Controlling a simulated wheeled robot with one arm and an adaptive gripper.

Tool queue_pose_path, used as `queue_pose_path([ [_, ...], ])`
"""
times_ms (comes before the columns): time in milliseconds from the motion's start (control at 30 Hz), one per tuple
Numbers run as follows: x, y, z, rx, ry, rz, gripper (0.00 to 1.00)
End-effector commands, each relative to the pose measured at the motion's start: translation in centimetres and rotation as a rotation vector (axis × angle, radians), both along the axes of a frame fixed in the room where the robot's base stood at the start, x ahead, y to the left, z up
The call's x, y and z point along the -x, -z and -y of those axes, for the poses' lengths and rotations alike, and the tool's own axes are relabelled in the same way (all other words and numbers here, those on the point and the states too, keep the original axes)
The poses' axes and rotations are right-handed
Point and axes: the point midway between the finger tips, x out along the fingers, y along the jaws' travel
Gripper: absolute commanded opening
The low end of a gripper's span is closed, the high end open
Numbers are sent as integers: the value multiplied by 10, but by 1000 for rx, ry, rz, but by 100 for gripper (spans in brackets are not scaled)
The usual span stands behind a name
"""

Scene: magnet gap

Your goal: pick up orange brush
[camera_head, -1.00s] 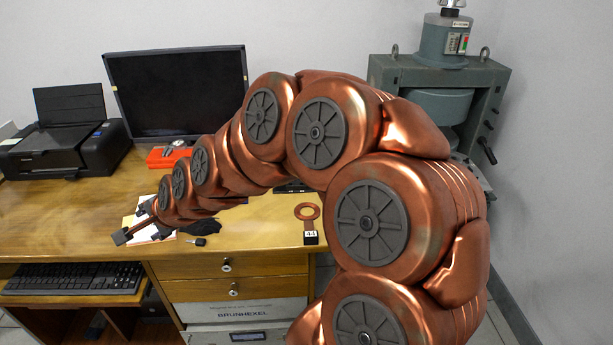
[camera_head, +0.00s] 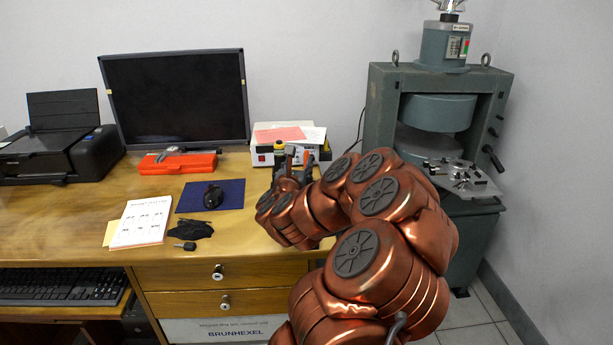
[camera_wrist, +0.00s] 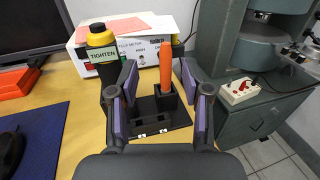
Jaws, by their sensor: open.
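The orange brush shows in the wrist view as an upright orange handle (camera_wrist: 165,65) standing in a black holder (camera_wrist: 158,108). Its lower end is hidden in the holder, so no bristles are seen. My gripper (camera_wrist: 158,82) is open, with one finger to the left and one to the right of the handle's line. I see no contact with the handle. In the head view my gripper (camera_head: 290,163) is at the back right of the desk, where the arm and fingers largely cover the holder.
A white box (camera_wrist: 135,35) is behind. A blue mat (camera_head: 228,192) with a dark mouse-like object lies left. A green press (camera_head: 378,120) stands right, beyond the desk edge.

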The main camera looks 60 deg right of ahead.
Motion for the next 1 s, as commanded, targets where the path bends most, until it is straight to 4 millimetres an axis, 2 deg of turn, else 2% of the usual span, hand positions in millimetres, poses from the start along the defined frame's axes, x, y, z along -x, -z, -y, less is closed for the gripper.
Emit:
queue_pose_path([
  [100,3,2,7,-2,15,13,48],
  [567,-9,3,36,0,12,10,48],
  [800,-16,8,61,-1,12,9,48],
  [1000,-22,8,74,-1,12,12,48],
])
